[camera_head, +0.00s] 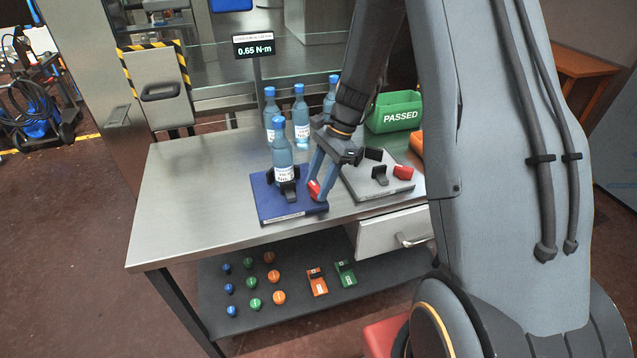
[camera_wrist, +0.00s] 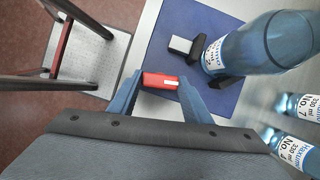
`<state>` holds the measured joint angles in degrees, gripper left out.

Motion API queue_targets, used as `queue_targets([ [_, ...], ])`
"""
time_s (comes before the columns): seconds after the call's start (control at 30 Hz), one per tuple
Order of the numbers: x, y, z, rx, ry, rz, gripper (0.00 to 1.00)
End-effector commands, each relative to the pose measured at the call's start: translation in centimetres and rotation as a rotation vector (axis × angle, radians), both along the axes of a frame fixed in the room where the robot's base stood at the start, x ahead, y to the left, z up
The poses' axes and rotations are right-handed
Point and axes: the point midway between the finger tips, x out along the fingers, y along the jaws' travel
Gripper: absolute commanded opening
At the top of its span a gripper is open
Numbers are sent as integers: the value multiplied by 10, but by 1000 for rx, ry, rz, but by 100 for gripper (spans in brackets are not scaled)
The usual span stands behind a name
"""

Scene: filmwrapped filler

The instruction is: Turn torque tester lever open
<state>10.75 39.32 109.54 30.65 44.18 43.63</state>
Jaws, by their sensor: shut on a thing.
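The torque tester is a blue plate (camera_head: 290,206) on the steel table, and it also shows in the wrist view (camera_wrist: 218,98). A blue capped bottle (camera_head: 283,160) stands upright on it between black jaws (camera_head: 285,187); the bottle fills the right of the wrist view (camera_wrist: 262,45). The tester's red lever (camera_head: 313,189) is at the plate's right side. My gripper (camera_head: 316,186) is shut on the lever's red handle (camera_wrist: 160,81), with one blue finger on each side. The lever's pivot end is not clear.
A grey plate (camera_head: 362,190) with black jaws and a red handle (camera_head: 403,172) lies to the right. Several bottles (camera_head: 301,115) stand behind. A green PASSED bin (camera_head: 396,112) is at the back right. A display (camera_head: 254,46) reads 0.65 N·m. The table's left (camera_head: 190,190) is clear.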

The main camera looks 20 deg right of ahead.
Motion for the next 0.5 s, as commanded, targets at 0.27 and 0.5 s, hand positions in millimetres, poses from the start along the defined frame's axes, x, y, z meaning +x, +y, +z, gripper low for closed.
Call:
queue_targets([
  [0.27,3,1,0,1,0,257,22],
  [0.5,4,2,0,0,-1,438,22],
])
